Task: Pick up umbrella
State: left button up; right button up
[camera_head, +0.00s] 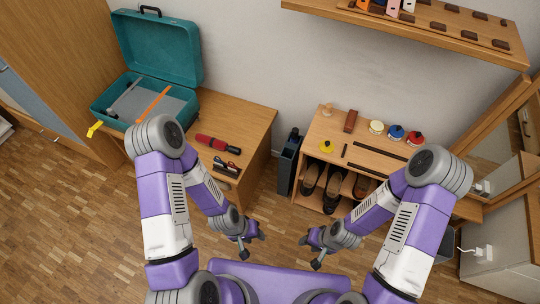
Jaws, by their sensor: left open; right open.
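A short red item with black ends (218,143), which looks like a folded umbrella, lies on top of the wooden desk (240,110). My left gripper (251,246) is open and empty, low in front of the desk and well apart from the red item. My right gripper (311,248) is open and empty, in front of the shoe cabinet. A tall dark bin (288,165) stands between desk and cabinet; a dark object pokes out of its top, too small to identify.
An open teal suitcase (160,50) sits at the desk's left. Black-and-red items (226,166) lie near the desk's front edge. The shoe cabinet (345,135) holds several small items on top and shoes inside. A wall shelf (420,30) hangs above. Floor in front of the furniture is clear.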

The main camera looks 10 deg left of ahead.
aim_at(214, 143)
jog(key=u, duration=2.4)
jog(key=i, duration=1.55)
jog(key=z, duration=2.95)
jog(key=i, duration=0.5)
jog(key=u, duration=0.05)
